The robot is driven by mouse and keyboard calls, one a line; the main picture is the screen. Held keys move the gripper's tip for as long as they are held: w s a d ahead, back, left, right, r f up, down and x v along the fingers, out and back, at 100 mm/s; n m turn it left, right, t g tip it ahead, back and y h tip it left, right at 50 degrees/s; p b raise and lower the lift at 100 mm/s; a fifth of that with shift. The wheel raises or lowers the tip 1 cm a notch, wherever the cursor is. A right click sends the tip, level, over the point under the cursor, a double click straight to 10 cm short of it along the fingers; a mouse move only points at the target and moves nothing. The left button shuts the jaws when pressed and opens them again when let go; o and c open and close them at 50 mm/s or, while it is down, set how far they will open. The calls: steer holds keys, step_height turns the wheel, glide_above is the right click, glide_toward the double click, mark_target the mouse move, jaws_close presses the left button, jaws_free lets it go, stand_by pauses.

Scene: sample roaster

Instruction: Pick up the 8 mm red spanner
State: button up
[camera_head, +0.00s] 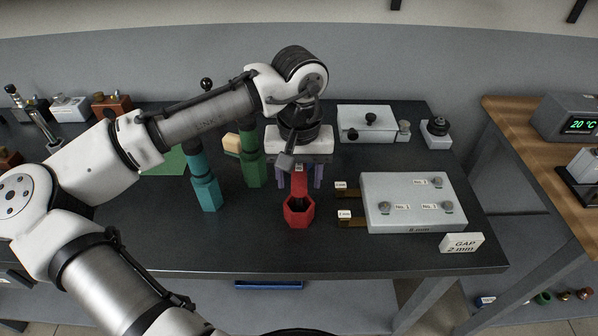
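The red spanner (299,211) stands on the dark bench, with a wide hexagonal end towards me and a red shank rising behind it. No size mark on it is readable. My gripper (303,178) is over the bench, directly above and behind the hexagonal end. Two purple finger-like parts show under its white body, one on each side of the red shank, apart from each other. A gap shows on the right side; contact on the left cannot be told. The top of the shank is hidden by my gripper.
A teal spanner (207,190) and a green spanner (252,165) stand to the left. A white plate block (405,215) with knobs lies to the right, with a "GAP 2 mm" card (462,243). A white box (368,123) is behind. The front bench strip is clear.

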steer(key=shift+f, duration=0.1)
steer(key=shift+c, duration=0.3)
jaws_close()
